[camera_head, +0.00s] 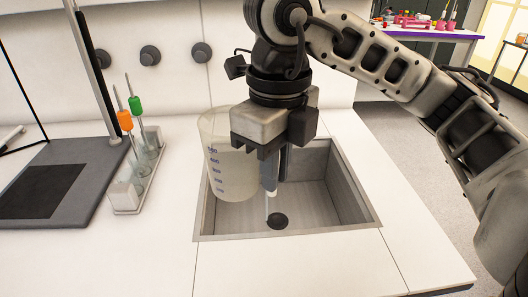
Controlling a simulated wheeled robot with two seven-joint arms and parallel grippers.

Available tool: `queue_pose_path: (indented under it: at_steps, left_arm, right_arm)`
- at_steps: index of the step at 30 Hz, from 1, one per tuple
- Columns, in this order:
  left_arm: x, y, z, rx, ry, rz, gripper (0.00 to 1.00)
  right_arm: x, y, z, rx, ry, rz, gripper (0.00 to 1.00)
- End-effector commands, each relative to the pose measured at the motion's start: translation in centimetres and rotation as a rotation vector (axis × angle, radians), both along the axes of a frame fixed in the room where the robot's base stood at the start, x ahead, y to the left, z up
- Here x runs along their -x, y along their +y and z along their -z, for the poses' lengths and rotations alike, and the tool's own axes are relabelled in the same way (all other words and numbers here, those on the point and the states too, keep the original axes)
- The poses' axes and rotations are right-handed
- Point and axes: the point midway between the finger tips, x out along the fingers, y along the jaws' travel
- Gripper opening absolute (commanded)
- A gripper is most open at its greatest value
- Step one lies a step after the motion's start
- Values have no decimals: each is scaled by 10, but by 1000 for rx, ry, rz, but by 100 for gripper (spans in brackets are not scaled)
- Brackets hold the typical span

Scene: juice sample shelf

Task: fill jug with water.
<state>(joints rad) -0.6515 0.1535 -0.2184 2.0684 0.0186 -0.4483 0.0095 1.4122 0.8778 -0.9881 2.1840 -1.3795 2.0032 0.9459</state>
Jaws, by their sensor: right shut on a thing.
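The jug (228,172) is clear plastic with blue volume marks on its side. It is roughly upright over the left part of the sink (318,205). My right gripper (268,178) comes down from above at the jug's right side and is shut on the jug. The gripper hides the jug's upper right side and most of the grip. A pale narrow piece shows below the fingers, above the dark drain (277,221). I cannot tell whether the jug holds water. No tap is clearly visible. My left gripper is not in view.
A clear rack (130,195) with orange-topped and green-topped tools stands left of the sink. A dark grey stand base (65,180) with an upright post is further left. Dark round knobs (150,55) are on the back wall. The white counter in front is clear.

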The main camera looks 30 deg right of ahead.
Motion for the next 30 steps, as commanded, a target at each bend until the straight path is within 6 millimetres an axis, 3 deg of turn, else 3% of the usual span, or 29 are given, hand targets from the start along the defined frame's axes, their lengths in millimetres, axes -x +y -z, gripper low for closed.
queue_pose_path:
  at_steps: [16,30]
  left_arm:
    - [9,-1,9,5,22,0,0]
    - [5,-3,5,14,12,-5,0]
  right_arm:
    - [-27,-35,0,0,0,9,0]
    - [-30,-39,0,0,0,6,0]
